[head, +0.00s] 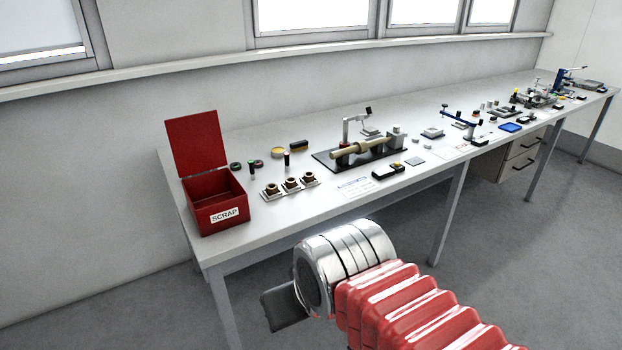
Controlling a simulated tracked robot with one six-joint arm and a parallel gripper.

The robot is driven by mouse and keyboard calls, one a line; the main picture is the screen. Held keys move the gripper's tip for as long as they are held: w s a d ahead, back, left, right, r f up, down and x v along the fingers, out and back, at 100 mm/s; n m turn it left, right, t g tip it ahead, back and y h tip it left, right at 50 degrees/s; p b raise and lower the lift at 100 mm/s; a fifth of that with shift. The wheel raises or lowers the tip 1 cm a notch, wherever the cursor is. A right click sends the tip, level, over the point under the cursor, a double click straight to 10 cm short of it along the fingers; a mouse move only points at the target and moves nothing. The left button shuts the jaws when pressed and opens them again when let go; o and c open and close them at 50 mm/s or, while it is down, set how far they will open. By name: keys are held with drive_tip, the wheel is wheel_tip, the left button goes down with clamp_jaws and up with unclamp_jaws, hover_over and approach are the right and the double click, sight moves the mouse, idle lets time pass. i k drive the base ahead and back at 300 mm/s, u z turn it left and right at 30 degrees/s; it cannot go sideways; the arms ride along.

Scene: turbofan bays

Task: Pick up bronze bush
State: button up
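Three small brown, bronze-looking bushes stand in a row on a light tray (283,196) near the left end of the bench: a left bush (271,189), a middle bush (291,183) and a right bush (309,178). They look upright, with dark openings on top. My gripper (280,308) shows only as a dark block at the end of my arm, low in the head view and in front of the bench. It is well apart from the bushes. Its fingertips cannot be made out, and nothing is seen in it.
A red SCRAP box (223,216) with its lid up stands left of the tray. Small dark-bodied gauges (287,160) and rings (235,166) lie behind. A fixture with a shaft (360,149) stands to the right. The long bench (252,216) has clear surface near its front edge.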

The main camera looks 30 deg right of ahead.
sight(309, 177)
drive_tip(key=z, duration=0.05)
drive_tip(key=i, duration=0.95)
drive_tip(key=u, duration=0.1)
